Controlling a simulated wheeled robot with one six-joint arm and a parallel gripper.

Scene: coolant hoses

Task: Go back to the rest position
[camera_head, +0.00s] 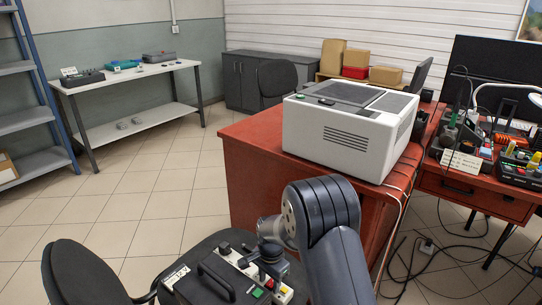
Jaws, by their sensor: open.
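My arm rises from the bottom edge in the middle of the head view and bends over at its elbow. The wrist reaches left and down from there. My gripper (270,274) points down at the wrist's end, small and dark, over a dark case with a handle (216,283). Its jaws look open, with nothing seen held in them. The fingertips are hard to make out against the case's knobs and buttons, and I cannot tell whether they touch it.
A white machine (346,133) stands on a red cabinet (250,165) close behind my arm. A red desk (470,188) with cables and tools is at right. A black chair (85,275) is at lower left. A white-topped table (130,75) stands farther back. Tiled floor (140,195) is clear at left.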

